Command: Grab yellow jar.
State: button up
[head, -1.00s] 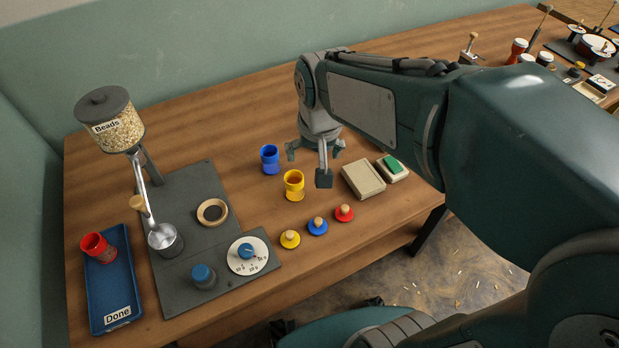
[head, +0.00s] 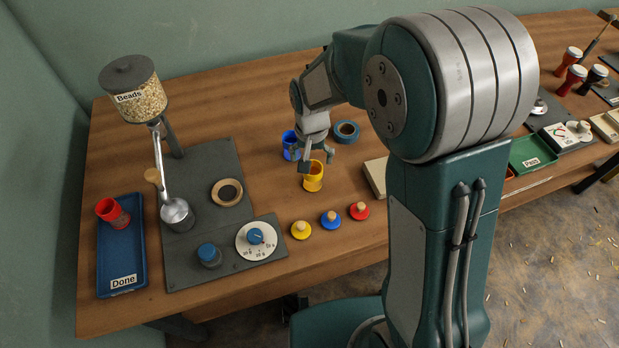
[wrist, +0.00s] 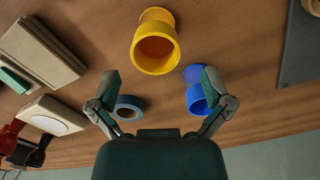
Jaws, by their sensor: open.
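The yellow jar (head: 313,178) stands upright on the wooden table, right of the grey board. In the wrist view the yellow jar (wrist: 155,43) shows its open mouth, ahead of the fingers and roughly centred between them. My gripper (head: 315,158) is over the table just behind and above the jar, with its fingers apart. In the wrist view my gripper (wrist: 157,85) is open with nothing between its fingertips. The blue jar (head: 290,143) stands close behind and left of the yellow one, partly hidden by my gripper. It also shows beside the right finger in the wrist view (wrist: 196,100).
A blue tape roll (head: 346,131) lies behind my gripper. Yellow (head: 301,230), blue (head: 331,219) and red (head: 360,210) knobbed lids lie in front. A beads dispenser (head: 134,92) and a blue Done tray (head: 121,245) holding a red jar (head: 112,211) are at left.

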aim_at(313, 172)
jog(key=f, duration=0.2)
jog(key=d+f, duration=0.1)
jog(key=f, duration=0.1)
jog(key=shift+s+f, duration=0.1)
jog(key=shift+f, duration=0.05)
jog(key=shift+a+f, duration=0.15)
jog(key=shift+f, duration=0.4)
jog(key=shift+a, duration=0.35)
jog(key=c, duration=0.9)
jog(key=shift+d, duration=0.2)
jog(key=c, duration=0.3)
jog(key=shift+d, duration=0.1)
